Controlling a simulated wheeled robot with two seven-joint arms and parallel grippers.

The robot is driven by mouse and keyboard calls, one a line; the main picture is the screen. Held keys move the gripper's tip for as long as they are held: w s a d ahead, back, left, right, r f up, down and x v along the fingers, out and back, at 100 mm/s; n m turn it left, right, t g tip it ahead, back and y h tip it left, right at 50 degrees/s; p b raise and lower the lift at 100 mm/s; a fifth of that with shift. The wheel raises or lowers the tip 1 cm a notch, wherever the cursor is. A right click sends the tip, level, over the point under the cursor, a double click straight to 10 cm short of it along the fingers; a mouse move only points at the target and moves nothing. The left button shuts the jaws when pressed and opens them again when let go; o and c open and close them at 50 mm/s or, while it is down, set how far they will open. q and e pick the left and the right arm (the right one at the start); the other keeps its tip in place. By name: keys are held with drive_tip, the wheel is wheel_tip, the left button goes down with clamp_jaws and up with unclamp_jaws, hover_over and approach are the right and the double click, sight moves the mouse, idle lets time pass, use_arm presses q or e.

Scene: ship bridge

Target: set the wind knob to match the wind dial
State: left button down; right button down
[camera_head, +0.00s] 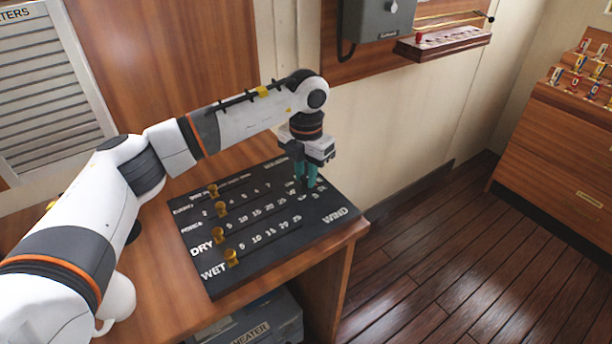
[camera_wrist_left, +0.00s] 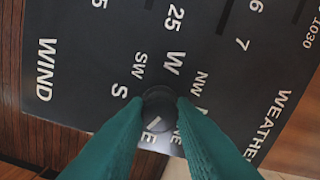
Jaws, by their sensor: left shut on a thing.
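The wind knob (camera_wrist_left: 158,97) is a small dark round knob on the black weather board (camera_head: 262,262). The left wrist view shows it between my left fingertips (camera_wrist_left: 160,103), with compass letters such as S, SW, W and NW around it. My left gripper (camera_head: 307,180) is shut on the knob, with its teal fingers pointing down at the board's right part. The wind dial cannot be made out in either view. My right gripper is not in view.
Several brass slider knobs (camera_head: 232,258) stand along the board's left side. The board lies on a wooden desk (camera_head: 150,270). A grey box (camera_head: 378,18) and a small shelf (camera_head: 444,41) hang on the wall behind. The wooden floor (camera_head: 450,255) on the right is clear.

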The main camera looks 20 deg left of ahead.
sight(306, 177)
use_arm(q)
drive_tip(key=m+b, duration=0.1)
drive_tip(key=m, duration=0.5)
drive_tip(key=shift+b, duration=0.35)
drive_tip(key=m+b, duration=0.1)
drive_tip(key=m, duration=0.5)
drive_tip(key=shift+r, duration=0.15)
drive_tip(key=c, duration=1.2)
unclamp_jaws()
wheel_tip(306, 177, up, 12)
